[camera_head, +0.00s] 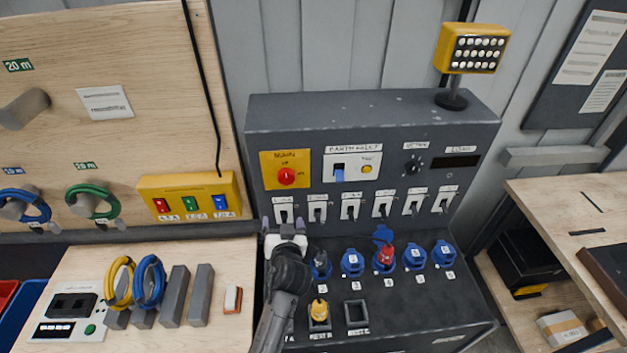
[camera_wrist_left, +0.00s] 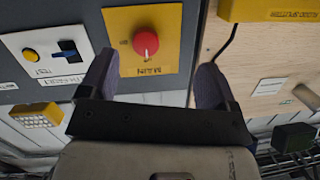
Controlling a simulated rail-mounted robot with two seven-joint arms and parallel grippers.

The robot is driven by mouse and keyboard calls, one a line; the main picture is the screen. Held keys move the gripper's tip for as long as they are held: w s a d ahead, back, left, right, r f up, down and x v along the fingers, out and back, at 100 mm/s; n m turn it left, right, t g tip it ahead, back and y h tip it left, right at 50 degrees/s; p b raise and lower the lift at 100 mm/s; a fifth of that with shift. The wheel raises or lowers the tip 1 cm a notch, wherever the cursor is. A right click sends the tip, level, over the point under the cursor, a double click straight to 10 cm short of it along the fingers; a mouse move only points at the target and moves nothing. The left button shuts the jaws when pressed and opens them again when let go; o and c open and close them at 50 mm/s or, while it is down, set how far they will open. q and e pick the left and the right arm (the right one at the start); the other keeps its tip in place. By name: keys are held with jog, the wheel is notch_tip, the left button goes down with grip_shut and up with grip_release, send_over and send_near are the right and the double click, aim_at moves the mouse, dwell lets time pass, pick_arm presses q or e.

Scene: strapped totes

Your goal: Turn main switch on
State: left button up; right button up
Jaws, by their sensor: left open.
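The main switch is a red rotary knob (camera_head: 287,176) on a yellow plate (camera_head: 272,158) labelled MAIN, at the upper left of the dark grey panel (camera_head: 440,114). In the left wrist view the red knob (camera_wrist_left: 146,43) and its yellow plate (camera_wrist_left: 163,17) appear upside down, ahead of and between my fingers. My left gripper (camera_head: 285,222) is open and empty, below the main switch in the head view, and apart from the knob. Its two fingers also show in the left wrist view (camera_wrist_left: 154,85). My right gripper is in neither view.
Right of the main switch is an earth-fault unit (camera_head: 352,167) with a blue lever and yellow test button. A row of small breakers (camera_head: 350,208) runs below. Blue sockets (camera_head: 352,262) and a red plug (camera_head: 386,254) sit on the lower slope. Coiled cables (camera_head: 149,281) lie left.

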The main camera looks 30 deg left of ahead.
aim_at(286, 180)
pick_arm(q)
jog(key=w+a+r+t+p, duration=0.1)
jog(key=w+a, duration=0.1)
jog(key=w, duration=0.1)
jog(key=w+a+r+n, duration=0.1)
jog(key=w+a, duration=0.1)
jog(key=w, duration=0.2)
jog(key=w+a+r+t+p, duration=0.1)
jog(key=w+a, duration=0.1)
jog(key=w, duration=0.1)
jog(key=shift+w+a+t+p, duration=0.15)
jog(key=shift+w+t+p, duration=0.15)
jog(key=shift+w+p, duration=0.05)
jog(key=shift+x, duration=0.95)
jog(key=shift+c, duration=0.4)
jog(key=c, duration=0.8)
jog(key=shift+c, duration=0.2)
